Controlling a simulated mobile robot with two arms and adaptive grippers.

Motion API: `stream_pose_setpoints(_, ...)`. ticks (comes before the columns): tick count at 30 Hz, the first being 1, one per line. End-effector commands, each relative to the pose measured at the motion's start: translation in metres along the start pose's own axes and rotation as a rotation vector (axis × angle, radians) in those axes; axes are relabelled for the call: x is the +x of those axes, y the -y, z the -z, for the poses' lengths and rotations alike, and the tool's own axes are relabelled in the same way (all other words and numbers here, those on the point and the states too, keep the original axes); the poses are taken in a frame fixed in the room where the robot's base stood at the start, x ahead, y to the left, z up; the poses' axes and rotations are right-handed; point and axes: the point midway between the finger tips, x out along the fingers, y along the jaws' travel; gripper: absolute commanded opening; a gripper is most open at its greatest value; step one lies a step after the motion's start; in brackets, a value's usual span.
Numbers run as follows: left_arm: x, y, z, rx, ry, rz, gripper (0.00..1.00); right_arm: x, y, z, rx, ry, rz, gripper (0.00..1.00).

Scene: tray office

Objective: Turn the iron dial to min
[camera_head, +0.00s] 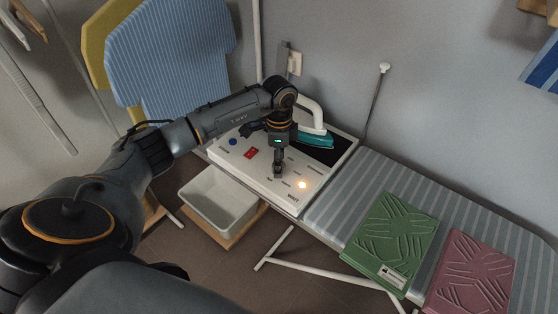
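The iron (314,138), with a teal body and a white handle, rests on a dark pad at the back of the white control panel (226,158). My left gripper (278,173) points down at the middle of the panel, with its fingertips at or just above the surface. The fingers look close together, but the view is too small to show whether they hold anything. No dial shows clearly; the gripper covers the spot among several small dark marks. My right gripper is not in view.
The panel has a blue button (233,141), a red switch (251,153) and a glowing lamp (302,184). A white bin (207,214) stands below. A striped ironing board (345,197) extends right with green (394,240) and pink (471,275) folded pieces.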

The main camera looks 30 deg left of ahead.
Motion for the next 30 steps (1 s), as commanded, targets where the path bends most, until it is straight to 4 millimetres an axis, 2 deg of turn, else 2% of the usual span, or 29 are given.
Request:
stream_pose_setpoints(6, 0.0, 0.0, 0.0, 0.001, 0.001, -0.001, 0.6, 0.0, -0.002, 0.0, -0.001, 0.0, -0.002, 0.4)
stream_pose_setpoints(10, -0.01, 0.0, 0.0, 0.002, 0.0, -0.001, 0.6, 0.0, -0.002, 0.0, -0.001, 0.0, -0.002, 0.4)
stream_pose_setpoints(21, -0.085, 0.001, 0.001, 0.002, -0.002, 0.003, 0.6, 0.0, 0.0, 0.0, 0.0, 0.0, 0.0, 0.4)
stream_pose_setpoints(25, -0.105, 0.001, 0.0, 0.001, 0.0, 0.001, 0.6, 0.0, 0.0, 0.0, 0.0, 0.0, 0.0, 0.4)
stream_pose_setpoints(30, -0.118, 0.0, 0.0, 0.0, 0.001, 0.0, 0.6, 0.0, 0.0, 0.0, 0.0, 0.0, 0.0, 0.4)
